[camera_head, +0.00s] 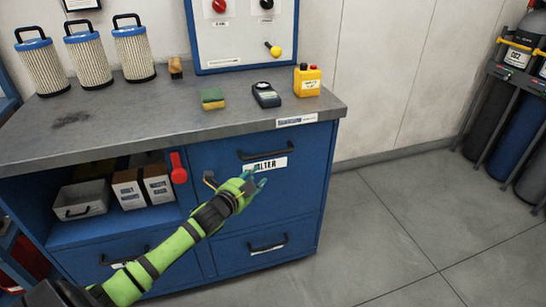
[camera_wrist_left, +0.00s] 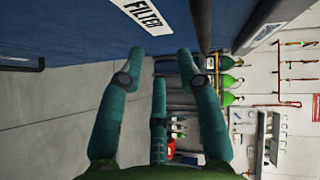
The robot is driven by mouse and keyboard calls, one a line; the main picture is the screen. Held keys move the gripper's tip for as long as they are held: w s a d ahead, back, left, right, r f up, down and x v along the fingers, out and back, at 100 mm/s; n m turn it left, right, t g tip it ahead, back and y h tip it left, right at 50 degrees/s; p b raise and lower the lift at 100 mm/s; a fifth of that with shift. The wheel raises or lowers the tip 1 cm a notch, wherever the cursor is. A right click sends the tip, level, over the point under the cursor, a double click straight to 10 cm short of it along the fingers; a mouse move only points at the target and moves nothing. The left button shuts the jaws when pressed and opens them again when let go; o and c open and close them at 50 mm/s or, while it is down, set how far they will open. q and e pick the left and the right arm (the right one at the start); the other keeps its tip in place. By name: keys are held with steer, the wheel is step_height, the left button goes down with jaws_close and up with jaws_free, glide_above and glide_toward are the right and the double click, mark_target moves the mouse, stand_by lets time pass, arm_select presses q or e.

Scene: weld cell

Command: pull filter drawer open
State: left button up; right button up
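The filter drawer (camera_head: 300,168) is a blue front at the upper right of the cabinet, and it looks shut. It has a white FILTER label (camera_head: 265,164) partly covered by my fingers, and a black bar handle (camera_head: 265,151) above it. My left gripper (camera_head: 258,181) is in front of the drawer, just below the handle, with its teal fingers spread and empty. In the left wrist view the spread fingers (camera_wrist_left: 162,60) point toward the drawer front, with the label (camera_wrist_left: 142,14) beyond the left fingertip. A dark bar (camera_wrist_left: 202,24) stands near the right fingertip. My right gripper is not in view.
The grey worktop (camera_head: 160,115) holds filter cartridges (camera_head: 88,58), a sponge (camera_head: 212,98), a meter (camera_head: 265,94) and a yellow bottle (camera_head: 307,80). Another drawer handle (camera_head: 267,246) is below. The floor (camera_head: 400,225) at right is clear.

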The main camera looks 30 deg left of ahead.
mark_target(268, 156)
arm_select(q)
steer(key=shift+m+t, duration=0.5)
steer(key=shift+m, duration=0.1)
steer(key=r, duration=0.1)
steer(key=w+r, duration=0.1)
steer(key=r, duration=0.1)
steer(key=w+r, duration=0.1)
steer(key=shift+d+r, duration=0.15)
steer(key=shift+d, duration=0.1)
steer(key=shift+w+a+f, duration=0.1)
steer(key=shift+w+f, duration=0.1)
steer(key=shift+w, duration=0.8)
steer(key=shift+w+a+f, duration=0.1)
steer(key=shift+w+f, duration=0.05)
steer(key=shift+w, duration=0.9)
steer(key=shift+w+f, duration=0.2)
steer(key=shift+w, duration=0.8)
jaws_close()
